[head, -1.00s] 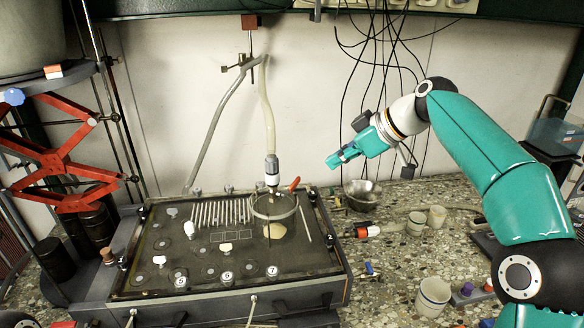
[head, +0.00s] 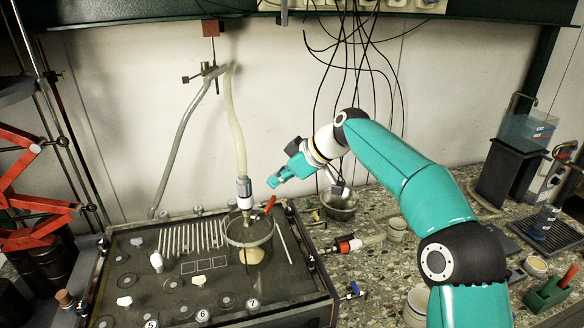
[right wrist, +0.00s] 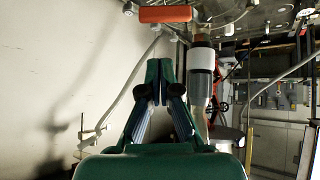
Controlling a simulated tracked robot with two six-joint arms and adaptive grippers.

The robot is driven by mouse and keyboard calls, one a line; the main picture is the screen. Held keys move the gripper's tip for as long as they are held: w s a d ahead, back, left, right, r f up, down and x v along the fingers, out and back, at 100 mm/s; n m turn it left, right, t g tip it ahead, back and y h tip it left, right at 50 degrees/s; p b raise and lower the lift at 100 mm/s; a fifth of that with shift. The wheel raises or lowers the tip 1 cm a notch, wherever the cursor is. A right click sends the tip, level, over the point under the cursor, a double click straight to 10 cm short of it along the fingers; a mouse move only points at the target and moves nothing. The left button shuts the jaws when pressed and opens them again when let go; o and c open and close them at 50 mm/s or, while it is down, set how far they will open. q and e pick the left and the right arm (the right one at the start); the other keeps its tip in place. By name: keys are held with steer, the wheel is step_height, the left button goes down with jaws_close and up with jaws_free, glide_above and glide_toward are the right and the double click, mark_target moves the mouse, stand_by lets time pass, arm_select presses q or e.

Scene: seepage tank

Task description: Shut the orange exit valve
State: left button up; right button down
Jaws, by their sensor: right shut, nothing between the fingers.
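An orange lever handle (head: 270,204) sticks out at a slant beside a clear round vessel (head: 249,232) on the dark tank top. Just left of it, a grey and white fitting (head: 244,190) hangs on the end of a pale hose. My right gripper (head: 275,182) is shut and empty, slightly above the orange handle in the picture; I see no contact. In the right wrist view, the orange handle (right wrist: 165,14) lies crosswise beyond the closed fingertips (right wrist: 159,68), and the white fitting (right wrist: 202,60) is to their right. My left gripper is not in view.
The hose (head: 237,125) and a grey pipe (head: 178,145) rise behind the tank (head: 120,270). A metal bowl (head: 340,205) stands below my right forearm. Cups stand farther right.

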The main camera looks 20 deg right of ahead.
mark_target(266, 209)
steer(key=f, duration=0.4)
steer(key=shift+w+a+f, duration=0.2)
steer(key=shift+w+f, duration=0.1)
steer(key=shift+f, duration=0.05)
